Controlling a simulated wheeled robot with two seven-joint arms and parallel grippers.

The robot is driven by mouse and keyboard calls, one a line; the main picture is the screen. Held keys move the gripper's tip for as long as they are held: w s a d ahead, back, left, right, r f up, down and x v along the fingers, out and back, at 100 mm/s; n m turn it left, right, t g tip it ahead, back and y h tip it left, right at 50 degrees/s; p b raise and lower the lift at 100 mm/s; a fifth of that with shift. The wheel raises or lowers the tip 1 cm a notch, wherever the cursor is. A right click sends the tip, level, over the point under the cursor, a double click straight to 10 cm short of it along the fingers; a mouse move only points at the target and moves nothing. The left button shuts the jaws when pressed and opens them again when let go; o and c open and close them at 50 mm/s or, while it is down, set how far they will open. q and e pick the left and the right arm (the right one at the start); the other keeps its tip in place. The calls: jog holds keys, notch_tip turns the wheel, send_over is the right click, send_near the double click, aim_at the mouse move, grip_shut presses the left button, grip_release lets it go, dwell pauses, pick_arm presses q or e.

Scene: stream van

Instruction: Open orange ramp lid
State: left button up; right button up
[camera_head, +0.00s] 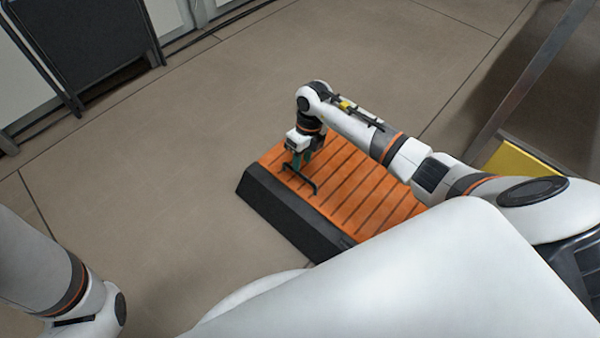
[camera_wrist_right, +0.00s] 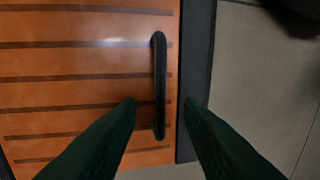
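The orange ramp lid (camera_head: 350,187) is slatted with dark grooves and lies flat on a dark box base (camera_head: 285,212) on the floor. A black bar handle (camera_head: 302,180) is fixed near the lid's left edge. My right gripper (camera_head: 298,166) is over the handle, pointing down. In the right wrist view, the handle (camera_wrist_right: 159,85) runs upright between the two dark green fingers (camera_wrist_right: 161,108), which are apart with gaps at both sides. The lid (camera_wrist_right: 80,75) appears closed. My left arm shows at the lower left, but its gripper is out of view.
A dark folding panel or chair (camera_head: 90,45) stands at the upper left by a pale wall. A metal-edged frame with a yellow panel (camera_head: 515,160) is at the right. The floor (camera_head: 140,170) left of the ramp box is clear.

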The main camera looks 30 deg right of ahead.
aim_at(299, 172)
jog(key=shift+s+a+f+b, duration=0.15)
jog(key=shift+f+b, duration=0.35)
jog(key=shift+f, duration=0.5)
jog(key=shift+a+f+b, duration=0.25)
jog(key=shift+f+b, duration=0.2)
jog(key=shift+f, duration=0.5)
grip_shut()
